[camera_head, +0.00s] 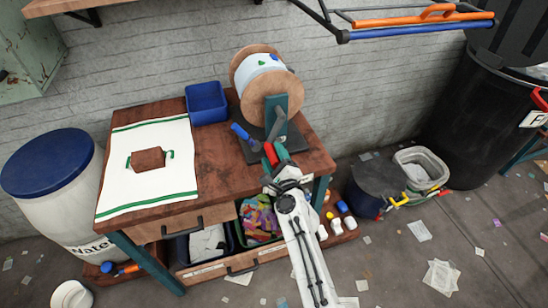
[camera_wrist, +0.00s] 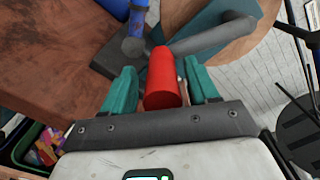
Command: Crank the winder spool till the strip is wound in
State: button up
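The winder spool (camera_head: 262,75) has two round wooden flanges and stands on a teal upright (camera_head: 285,115) at the table's back right. A white strip (camera_head: 260,64) with green and blue marks lies around its core. A grey crank arm (camera_wrist: 212,36) leads to a red crank handle (camera_wrist: 163,78); the handle also shows in the head view (camera_head: 270,153). My gripper (camera_wrist: 163,88) has its teal fingers on either side of the red handle, with a narrow gap visible at the left finger. The strip's loose end cannot be made out.
A blue-gripped lever (camera_head: 240,132) stands left of the crank. A white green-edged cloth (camera_head: 150,185) and a blue bin (camera_head: 207,102) are on the wooden table (camera_head: 222,165). A barrel (camera_head: 50,175) stands left. A black bin (camera_head: 480,110) stands right, with litter on the floor.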

jog(key=shift+s, duration=0.1)
jog(key=shift+s+d+r+p, duration=0.1)
jog(key=shift+s+p, duration=0.15)
jog(key=shift+p, duration=0.05)
jog(key=p+v, duration=0.4)
jog(key=v, duration=0.6)
dwell(0.4)
jog(key=s+d+f+n+g+b, duration=0.1)
jog(key=s+d+f+n+g, duration=0.2)
jog(key=s+d+n+g, duration=0.4)
jog(key=s+d+f+n+g, duration=0.3)
jog(key=s+d+n, duration=0.2)
jog(key=s+n, duration=0.5)
jog(key=s+d+r+n+g+h, duration=0.1)
jog(key=s+d, duration=0.4)
jog(key=s, duration=0.5)
jog(key=s+d+r+n+g+h, duration=0.1)
jog(key=s+d+n+g+h, duration=0.2)
jog(key=s, duration=0.7)
jog(key=shift+d+g+h+b, duration=0.35)
jog(key=shift+d+g+h, duration=0.25)
jog(key=shift+d+g, duration=0.55)
